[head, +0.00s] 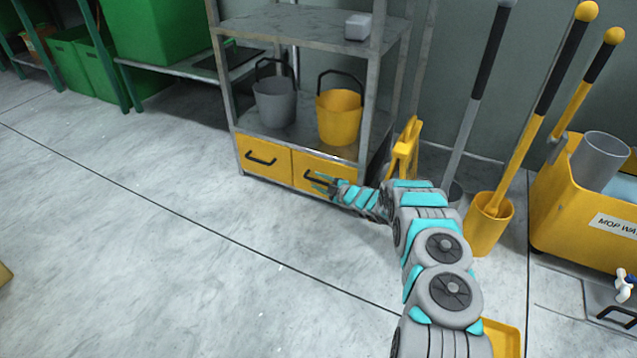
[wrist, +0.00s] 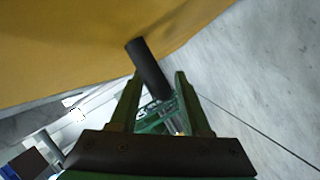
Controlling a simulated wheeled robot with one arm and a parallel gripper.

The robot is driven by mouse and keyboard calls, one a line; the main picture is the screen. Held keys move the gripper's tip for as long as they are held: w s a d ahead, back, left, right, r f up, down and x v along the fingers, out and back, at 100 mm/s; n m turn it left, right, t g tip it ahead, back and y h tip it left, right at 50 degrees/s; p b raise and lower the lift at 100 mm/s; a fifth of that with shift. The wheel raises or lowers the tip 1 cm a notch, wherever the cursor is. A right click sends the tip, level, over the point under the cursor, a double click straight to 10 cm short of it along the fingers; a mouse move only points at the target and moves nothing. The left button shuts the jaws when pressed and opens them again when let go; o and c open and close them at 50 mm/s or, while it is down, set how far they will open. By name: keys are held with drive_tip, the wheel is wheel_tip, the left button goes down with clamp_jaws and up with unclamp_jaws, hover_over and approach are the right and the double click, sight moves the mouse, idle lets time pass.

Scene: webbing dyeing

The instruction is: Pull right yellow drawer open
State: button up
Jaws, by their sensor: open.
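The right yellow drawer (head: 335,168) is at the bottom of the grey metal shelf and looks shut, flush with the left yellow drawer (head: 263,157). Its black handle (head: 308,178) is partly covered by my gripper (head: 325,183), which is at the drawer front. In the wrist view, the yellow drawer front (wrist: 90,45) fills the upper left. The black handle (wrist: 147,66) reaches between the two open green fingers of my gripper (wrist: 158,78). I cannot tell whether either finger touches the handle.
A grey bucket (head: 274,102) and a yellow bucket (head: 339,117) stand on the shelf (head: 250,121) above the drawers. A yellow folding sign (head: 405,150) leans at the right. A yellow mop holder (head: 489,225) and mop cart (head: 570,215) stand further right. The floor before the drawers is clear.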

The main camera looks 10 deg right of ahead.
drive_tip(key=shift+w+a+f, duration=0.1)
drive_tip(key=shift+w+a, duration=0.05)
drive_tip(key=shift+c, duration=0.4)
clamp_jaws()
idle(1.0)
